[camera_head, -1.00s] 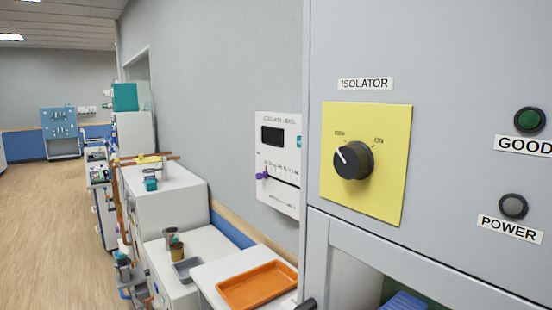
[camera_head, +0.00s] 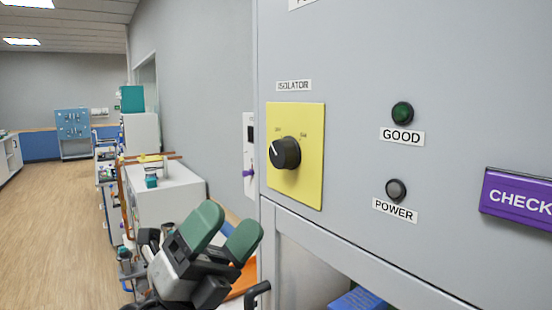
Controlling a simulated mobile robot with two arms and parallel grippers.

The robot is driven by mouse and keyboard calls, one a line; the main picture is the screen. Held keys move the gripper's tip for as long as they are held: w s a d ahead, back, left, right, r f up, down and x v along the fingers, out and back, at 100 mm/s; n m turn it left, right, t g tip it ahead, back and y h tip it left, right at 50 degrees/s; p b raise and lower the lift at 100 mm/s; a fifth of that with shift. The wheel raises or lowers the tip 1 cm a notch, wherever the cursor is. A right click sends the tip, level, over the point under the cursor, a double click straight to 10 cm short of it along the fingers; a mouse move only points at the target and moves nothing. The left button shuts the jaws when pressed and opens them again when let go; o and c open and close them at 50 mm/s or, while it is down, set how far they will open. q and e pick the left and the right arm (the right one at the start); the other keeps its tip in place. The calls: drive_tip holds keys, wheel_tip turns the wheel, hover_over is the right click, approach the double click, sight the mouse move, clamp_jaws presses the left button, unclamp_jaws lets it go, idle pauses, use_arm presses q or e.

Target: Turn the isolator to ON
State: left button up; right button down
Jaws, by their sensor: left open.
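The isolator is a round black knob (camera_head: 286,153) with a white pointer line, on a yellow plate (camera_head: 311,180) fixed to a grey cabinet front. The pointer is turned to the upper left, towards the left one of two small marks above the knob, away from the right mark. A white ISOLATOR label (camera_head: 294,86) sits above the plate. My left gripper (camera_head: 226,232) has green finger pads and is open and empty. It is below and left of the knob, apart from it. My right gripper is not in view.
The grey cabinet (camera_head: 350,120) also carries a dark green GOOD lamp (camera_head: 402,113), a grey POWER lamp (camera_head: 396,190) and a purple CHECK sign (camera_head: 517,199). An orange tray (camera_head: 243,284) is partly hidden behind my gripper. White benches (camera_head: 170,199) line the wall; open floor lies left.

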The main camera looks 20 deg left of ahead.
use_arm(q)
drive_tip(key=s+d+r+m+g+y, duration=0.1)
drive_tip(key=s+d+r+m+g, duration=0.2)
drive_tip(key=m+g, duration=0.75)
drive_tip(key=t+y, duration=0.9)
drive_tip(key=y, duration=0.2)
approach(277, 159)
drive_tip(key=shift+g, duration=0.25)
drive_tip(key=p+x, duration=0.1)
drive_tip(key=x, duration=0.2)
drive_tip(key=p+x, duration=0.4)
drive_tip(key=x, duration=0.1)
drive_tip(key=shift+w+d+r, duration=0.15)
drive_tip(key=shift+w+r, duration=0.2)
drive_tip(key=shift+r, duration=0.05)
drive_tip(key=shift+w+d+f, duration=0.1)
drive_tip(key=shift+w+d, duration=0.15)
drive_tip(key=shift+w, duration=0.15)
drive_tip(key=shift+f, duration=0.1)
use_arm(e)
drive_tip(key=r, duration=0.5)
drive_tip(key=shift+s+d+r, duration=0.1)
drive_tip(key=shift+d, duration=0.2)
use_arm(q)
drive_tip(key=c, duration=0.9)
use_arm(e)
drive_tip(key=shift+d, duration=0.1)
